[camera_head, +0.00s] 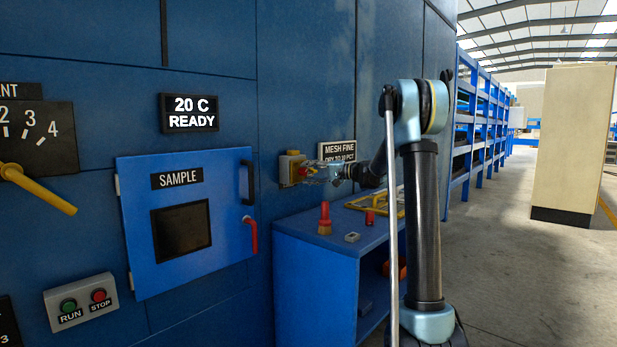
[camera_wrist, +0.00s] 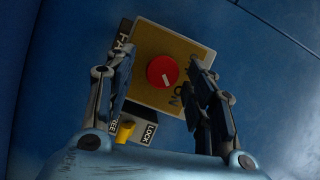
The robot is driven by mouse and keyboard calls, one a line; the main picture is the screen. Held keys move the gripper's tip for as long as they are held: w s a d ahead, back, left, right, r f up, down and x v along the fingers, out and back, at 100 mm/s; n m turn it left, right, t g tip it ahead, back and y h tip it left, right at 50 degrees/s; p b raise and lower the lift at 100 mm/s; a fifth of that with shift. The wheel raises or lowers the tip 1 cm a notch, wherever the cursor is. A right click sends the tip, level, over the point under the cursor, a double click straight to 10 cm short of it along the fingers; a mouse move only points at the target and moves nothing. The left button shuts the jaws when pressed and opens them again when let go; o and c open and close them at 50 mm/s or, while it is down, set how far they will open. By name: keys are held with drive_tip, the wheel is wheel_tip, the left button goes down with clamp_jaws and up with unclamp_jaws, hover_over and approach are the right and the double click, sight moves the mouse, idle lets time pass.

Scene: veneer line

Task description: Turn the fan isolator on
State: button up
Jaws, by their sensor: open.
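The fan isolator is a yellow plate (camera_wrist: 150,42) with a round red knob (camera_wrist: 162,72) on the blue wall. Its box also shows in the head view (camera_head: 290,165). The knob has a short pale mark, and the letters ON are partly visible on the plate; I cannot tell the knob's setting surely. My gripper (camera_head: 318,173) is in front of the isolator. In the wrist view, the open fingers (camera_wrist: 162,66) stand on either side of the knob, with visible gaps. The right finger covers part of the plate. A label beside the plate is partly hidden.
A small yellow lever (camera_wrist: 125,130) with LOCK and FREE labels sits close below the plate. A blue cabinet (camera_head: 315,265) carrying several small items stands under my arm. The SAMPLE door (camera_head: 135,200) is shut at the left. Open floor lies at the right.

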drive_tip(key=v, duration=1.1)
drive_tip(key=shift+d, duration=0.25)
drive_tip(key=s+d+f+g+h, duration=0.1)
drive_tip(key=s+f+h, duration=0.4)
drive_tip(key=s, duration=0.9)
drive_tip(key=s+f+g+h, duration=0.1)
drive_tip(key=s+f+h, duration=0.2)
drive_tip(key=s+f, duration=0.7)
drive_tip(key=s+d+f+h, duration=0.3)
drive_tip(key=s+d+f, duration=0.2)
drive_tip(key=s, duration=0.3)
drive_tip(key=s+d+f+n+h, duration=0.1)
drive_tip(key=s+d+f, duration=0.3)
drive_tip(key=s, duration=0.5)
drive_tip(key=s+d+f+h, duration=0.4)
drive_tip(key=s+d+f, duration=0.1)
drive_tip(key=s, duration=0.4)
drive_tip(key=shift+d+f+g+h, duration=0.3)
drive_tip(key=shift+f, duration=0.1)
drive_tip(key=c, duration=0.4)
drive_tip(key=shift+a, duration=0.1)
